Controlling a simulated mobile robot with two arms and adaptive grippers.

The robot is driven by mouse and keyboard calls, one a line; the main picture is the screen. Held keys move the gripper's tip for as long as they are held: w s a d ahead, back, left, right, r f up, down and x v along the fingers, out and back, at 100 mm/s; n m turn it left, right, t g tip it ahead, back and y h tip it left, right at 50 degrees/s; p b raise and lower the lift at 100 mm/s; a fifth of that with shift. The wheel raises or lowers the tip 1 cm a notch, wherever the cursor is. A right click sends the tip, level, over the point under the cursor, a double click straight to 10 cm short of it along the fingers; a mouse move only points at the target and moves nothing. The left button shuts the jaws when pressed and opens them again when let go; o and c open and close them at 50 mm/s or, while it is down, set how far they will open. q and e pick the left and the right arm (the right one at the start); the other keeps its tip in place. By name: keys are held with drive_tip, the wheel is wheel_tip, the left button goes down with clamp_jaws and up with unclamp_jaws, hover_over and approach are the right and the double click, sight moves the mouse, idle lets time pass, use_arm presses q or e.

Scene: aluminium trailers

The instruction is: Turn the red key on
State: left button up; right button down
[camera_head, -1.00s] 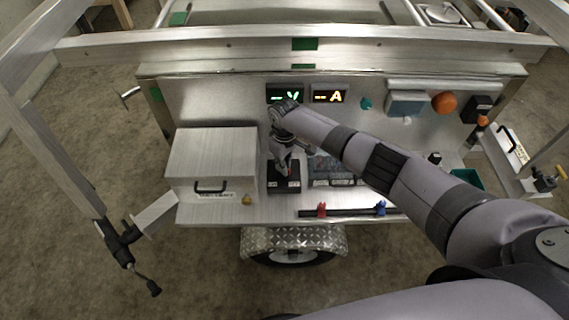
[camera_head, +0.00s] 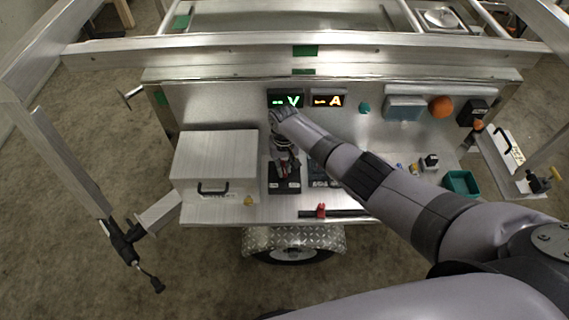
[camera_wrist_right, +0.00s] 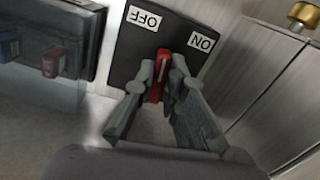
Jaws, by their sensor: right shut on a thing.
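The red key (camera_wrist_right: 161,67) stands on a black switch plate (camera_wrist_right: 140,42) with white OFF and ON labels. In the right wrist view my right gripper (camera_wrist_right: 162,80) is shut on the key, one finger on each side. The key points up between the two labels, closer to OFF in the picture. In the head view my right gripper (camera_head: 284,168) reaches down over the black switch box (camera_head: 284,187), and the fingers partly hide the key. My left gripper is not in view.
A metal box (camera_head: 214,160) with a black handle stands left of the switch. A dark panel (camera_head: 325,178) is to its right, partly behind my arm. A red clamp (camera_head: 321,210) sits on the front rail. Lit V and A displays (camera_head: 328,100) are behind.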

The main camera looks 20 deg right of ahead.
drive_tip(key=m, duration=0.2)
drive_tip(key=m+p, duration=0.1)
drive_tip(key=m, duration=0.2)
drive_tip(key=shift+w+a+r+m, duration=0.1)
drive_tip(key=shift+a+m, duration=0.05)
drive_tip(key=shift+m, duration=0.15)
drive_tip(key=m, duration=0.4)
drive_tip(key=shift+w+m+p, duration=0.15)
drive_tip(key=shift+m+p, duration=0.15)
drive_tip(key=shift+m, duration=0.1)
drive_tip(key=c, duration=1.6)
unclamp_jaws()
drive_tip(key=shift+c, duration=0.2)
wheel_tip(320, 180, up, 12)
